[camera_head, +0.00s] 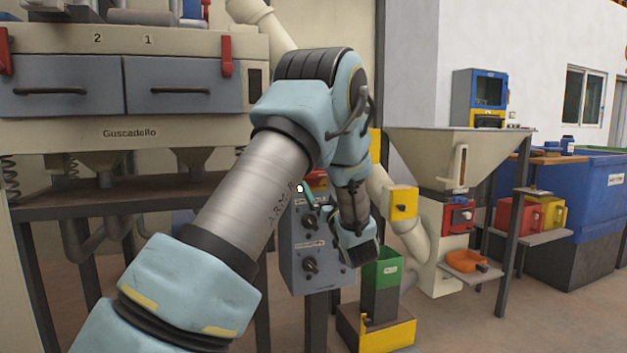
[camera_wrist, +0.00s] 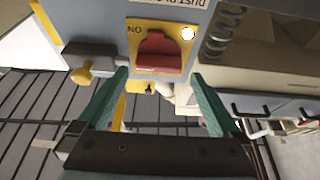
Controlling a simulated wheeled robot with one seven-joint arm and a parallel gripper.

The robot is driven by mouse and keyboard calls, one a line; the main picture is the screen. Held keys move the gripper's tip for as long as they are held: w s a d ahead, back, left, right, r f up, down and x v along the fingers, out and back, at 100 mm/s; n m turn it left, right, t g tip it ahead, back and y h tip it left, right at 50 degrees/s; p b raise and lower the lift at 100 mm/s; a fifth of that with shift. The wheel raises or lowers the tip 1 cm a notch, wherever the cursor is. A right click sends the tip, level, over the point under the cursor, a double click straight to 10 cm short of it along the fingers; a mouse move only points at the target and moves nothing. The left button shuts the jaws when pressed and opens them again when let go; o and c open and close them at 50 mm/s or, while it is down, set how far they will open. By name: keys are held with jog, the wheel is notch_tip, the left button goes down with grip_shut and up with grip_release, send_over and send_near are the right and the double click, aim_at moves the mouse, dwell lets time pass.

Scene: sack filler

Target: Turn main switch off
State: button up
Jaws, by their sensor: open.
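In the wrist view, a red rotary switch (camera_wrist: 160,52) sits on a yellow plate (camera_wrist: 143,30) of a blue-grey box. The plate's "ON" appears upside down. Whether this is the main switch I cannot read. A red part (camera_head: 317,178) at the top of the grey control box (camera_head: 297,262) shows in the head view, partly hidden by my arm. My gripper (camera_wrist: 161,75) is open and empty. Its green fingers reach toward the red switch, one to each side, with a gap between them. Contact cannot be told.
The control box has black knobs (camera_head: 311,265) below. A yellow knob (camera_wrist: 82,74) on a grey mount is left of the switch. A green bin (camera_head: 383,270) stands right of the box, and a hopper (camera_head: 455,150) further right. A drawer machine (camera_head: 130,45) fills the left.

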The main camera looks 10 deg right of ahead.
jog(key=x, duration=0.4)
jog(key=shift+w+r, duration=0.15)
jog(key=shift+w, duration=0.2)
jog(key=c, duration=1.1)
